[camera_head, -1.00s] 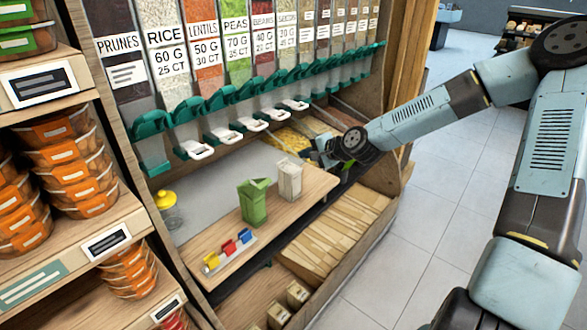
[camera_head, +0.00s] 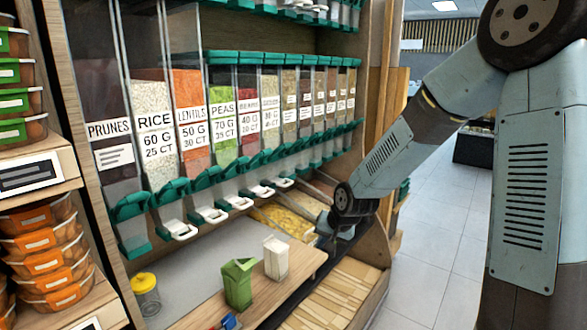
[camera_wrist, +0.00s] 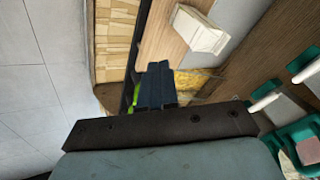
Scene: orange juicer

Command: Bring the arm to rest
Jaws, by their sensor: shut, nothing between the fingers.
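My gripper (camera_wrist: 158,88) is shut and empty in the wrist view, its dark fingers together near the edge of the wooden shelf board. In the head view my gripper (camera_head: 329,240) is at the right end of the counter, small and partly hidden by my wrist. It is close to the bins of yellow and pale food and apart from the cartons. A white carton (camera_head: 275,258) stands upright on the board, and it also shows in the wrist view (camera_wrist: 197,31). A green carton (camera_head: 238,284) stands to its left.
A row of food dispensers (camera_head: 222,125) with green spouts hangs above the counter. A yellow-lidded jar (camera_head: 145,294) stands at the left. Orange tubs (camera_head: 50,255) fill the left shelves. A crate of tan packets (camera_head: 340,290) lies below the board. The tiled floor (camera_head: 430,240) at right is clear.

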